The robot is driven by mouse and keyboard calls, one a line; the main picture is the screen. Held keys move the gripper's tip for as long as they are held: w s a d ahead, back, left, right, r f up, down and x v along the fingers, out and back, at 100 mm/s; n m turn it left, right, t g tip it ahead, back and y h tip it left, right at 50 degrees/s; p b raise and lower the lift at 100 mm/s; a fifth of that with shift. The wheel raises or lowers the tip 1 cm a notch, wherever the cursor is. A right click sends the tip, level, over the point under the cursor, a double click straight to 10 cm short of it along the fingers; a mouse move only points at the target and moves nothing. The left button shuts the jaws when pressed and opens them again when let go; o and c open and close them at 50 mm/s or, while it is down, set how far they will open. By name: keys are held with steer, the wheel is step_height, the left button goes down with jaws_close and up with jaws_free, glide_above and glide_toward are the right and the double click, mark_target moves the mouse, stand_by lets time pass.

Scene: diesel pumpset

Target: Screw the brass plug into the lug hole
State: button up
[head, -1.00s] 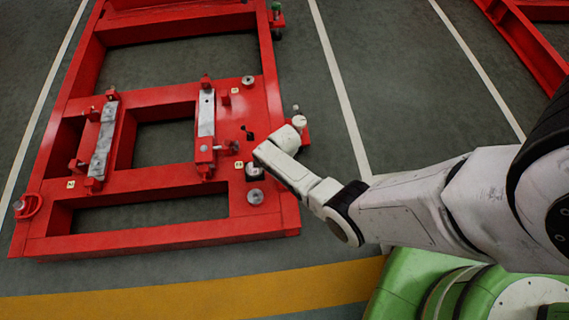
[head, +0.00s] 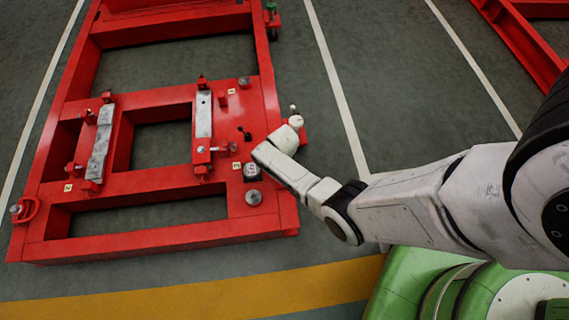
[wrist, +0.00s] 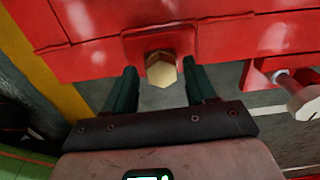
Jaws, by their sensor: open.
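The brass plug (wrist: 161,70) shows its hexagonal head in the wrist view, against the red lug (wrist: 130,50) on the side of the red frame. The lug hole itself is hidden behind the head, and I cannot tell how deep the plug sits. My gripper (wrist: 160,76) is open, with one dark green finger on each side of the plug and visible gaps between. In the head view my arm reaches to the right edge of the red frame (head: 150,240); my fingers and the plug cannot be made out there.
In the wrist view a red bracket with a grey-white round fitting (wrist: 304,104) stands close at right. In the head view the frame carries grey metal bars (head: 101,145) and several small fittings. Open floor (head: 400,90) lies to the right of the frame.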

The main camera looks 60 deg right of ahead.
steer(key=n, duration=0.5)
steer(key=shift+w+d+n, duration=0.1)
steer(key=shift+w+n, duration=0.1)
steer(key=shift+n, duration=0.2)
steer(key=n, duration=0.6)
steer(key=shift+w+d, duration=0.1)
steer(key=n, duration=1.2)
steer(key=shift+s+a+p, duration=0.2)
steer(key=shift+a+p, duration=0.05)
steer(key=shift+p, duration=0.15)
steer(key=shift+c, duration=0.4)
jaws_close()
